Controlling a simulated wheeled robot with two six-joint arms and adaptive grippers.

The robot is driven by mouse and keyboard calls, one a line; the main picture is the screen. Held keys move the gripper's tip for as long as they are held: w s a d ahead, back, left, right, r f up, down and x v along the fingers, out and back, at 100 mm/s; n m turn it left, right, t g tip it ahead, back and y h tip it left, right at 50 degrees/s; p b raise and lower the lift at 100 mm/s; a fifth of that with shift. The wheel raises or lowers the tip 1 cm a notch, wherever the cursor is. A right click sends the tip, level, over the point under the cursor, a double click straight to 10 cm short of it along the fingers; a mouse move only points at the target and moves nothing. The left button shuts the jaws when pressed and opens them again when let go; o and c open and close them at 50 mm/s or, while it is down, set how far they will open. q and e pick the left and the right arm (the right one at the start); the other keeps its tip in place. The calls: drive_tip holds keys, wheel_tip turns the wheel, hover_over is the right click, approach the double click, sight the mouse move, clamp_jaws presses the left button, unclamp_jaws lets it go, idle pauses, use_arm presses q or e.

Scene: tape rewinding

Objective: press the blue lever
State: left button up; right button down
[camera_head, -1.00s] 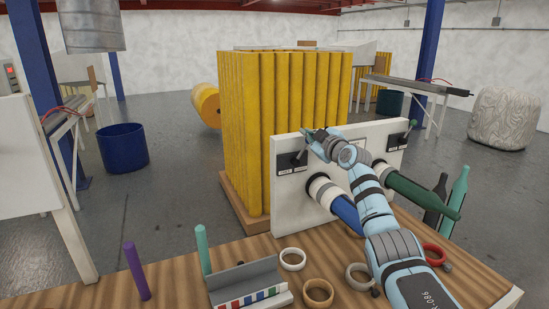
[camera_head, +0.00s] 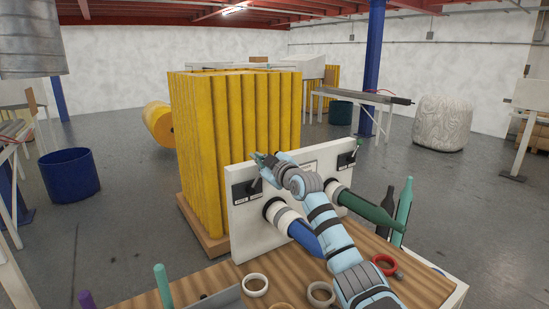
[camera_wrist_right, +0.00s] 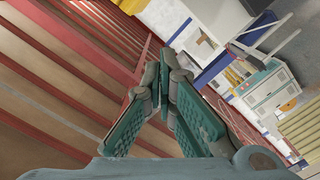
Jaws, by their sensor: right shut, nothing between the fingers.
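A white panel (camera_head: 242,228) stands upright on the wooden table. On its upper left is a black plate with a small dark lever (camera_head: 252,184), above a blue-tipped cone (camera_head: 306,240). No blue colour is clear on this lever. My right gripper (camera_head: 262,160) is shut and empty, just above and slightly right of this lever; I cannot tell whether they touch. In the right wrist view its green-padded fingers (camera_wrist_right: 163,88) are together, with no lever visible. A second lever (camera_head: 355,150) is at the panel's upper right, above a dark green cone (camera_head: 370,210). My left gripper is not in view.
Tape rings lie on the table, one white (camera_head: 255,285) and one red (camera_head: 384,264). A teal peg (camera_head: 163,285) stands at the front left. A tall yellow stack (camera_head: 235,150) is close behind the panel. Dark and teal bottles (camera_head: 403,205) stand right of it.

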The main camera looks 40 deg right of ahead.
drive_tip(key=s+a+b, duration=0.1)
drive_tip(key=s, duration=0.6)
drive_tip(key=shift+s+f, duration=0.15)
drive_tip(key=shift+f, duration=0.05)
